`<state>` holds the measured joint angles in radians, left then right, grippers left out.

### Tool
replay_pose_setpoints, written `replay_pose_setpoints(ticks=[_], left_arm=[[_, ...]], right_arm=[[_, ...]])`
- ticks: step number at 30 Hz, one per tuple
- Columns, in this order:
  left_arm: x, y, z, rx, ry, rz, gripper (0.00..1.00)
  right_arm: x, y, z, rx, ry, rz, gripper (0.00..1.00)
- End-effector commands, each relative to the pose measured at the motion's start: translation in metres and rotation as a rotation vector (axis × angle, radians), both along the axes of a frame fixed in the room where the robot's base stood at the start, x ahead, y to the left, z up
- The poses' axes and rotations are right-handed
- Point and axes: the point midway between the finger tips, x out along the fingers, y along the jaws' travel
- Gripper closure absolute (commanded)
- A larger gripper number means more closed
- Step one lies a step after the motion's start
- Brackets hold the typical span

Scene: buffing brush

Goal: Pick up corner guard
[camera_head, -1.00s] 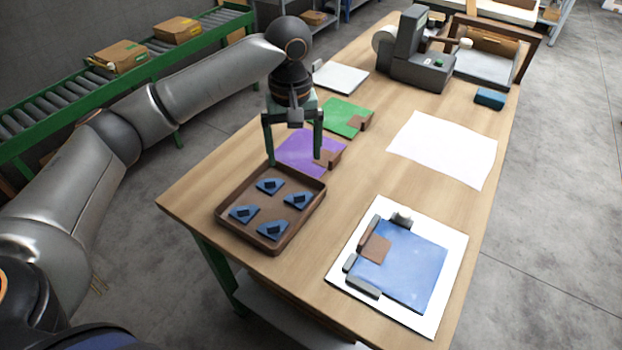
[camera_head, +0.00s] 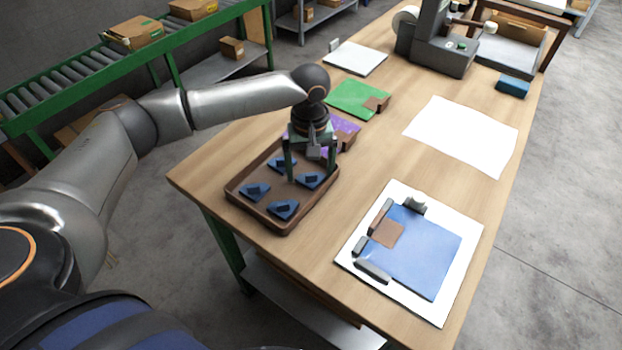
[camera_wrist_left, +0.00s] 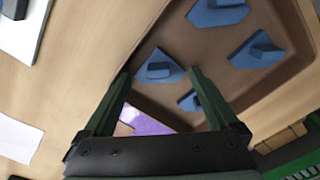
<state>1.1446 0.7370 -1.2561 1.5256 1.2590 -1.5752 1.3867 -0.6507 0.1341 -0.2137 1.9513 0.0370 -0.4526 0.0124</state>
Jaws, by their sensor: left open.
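Several blue triangular corner guards, each with a raised block, lie in a brown tray (camera_head: 257,214) at the table's left front. My left gripper (camera_head: 310,172) is open and empty, pointing down over the tray's right part. In the left wrist view, one corner guard (camera_wrist_left: 158,68) shows between the tips of the spread fingers; I cannot tell the height gap. Another guard (camera_wrist_left: 189,101) is partly hidden by a finger. Two more, a near one (camera_wrist_left: 258,50) and one at the top edge (camera_wrist_left: 218,13), lie beyond. My right gripper is not in view.
A purple sheet (camera_head: 345,124) with a brown corner lies behind the tray, partly hidden by my gripper. A green sheet (camera_head: 353,98) lies farther back. Right of the tray, a blue panel (camera_head: 425,250) with grey pieces lies on a white board. A white sheet (camera_head: 462,135) lies behind it.

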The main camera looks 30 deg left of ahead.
Motion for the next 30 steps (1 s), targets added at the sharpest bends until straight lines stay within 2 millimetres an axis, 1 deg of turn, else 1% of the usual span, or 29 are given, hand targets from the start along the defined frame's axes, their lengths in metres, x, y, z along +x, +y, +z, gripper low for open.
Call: replay_pose_setpoints(ticks=[2,8,24,30], left_arm=[[0.0001,0.0,-0.0038,0.0,0.0,0.0,0.06],[0.0001,-0.0002,-0.004,-0.001,-0.001,-0.001,0.06],[0.0,-0.0004,-0.0036,-0.001,-0.001,-0.001,0.67],[0.0001,-0.0003,-0.0035,-0.001,-0.001,-0.001,0.67]], right_arm=[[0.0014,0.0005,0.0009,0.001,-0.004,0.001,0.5],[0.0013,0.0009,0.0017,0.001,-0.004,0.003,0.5],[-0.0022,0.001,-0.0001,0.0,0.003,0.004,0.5],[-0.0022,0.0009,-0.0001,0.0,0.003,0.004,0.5]])
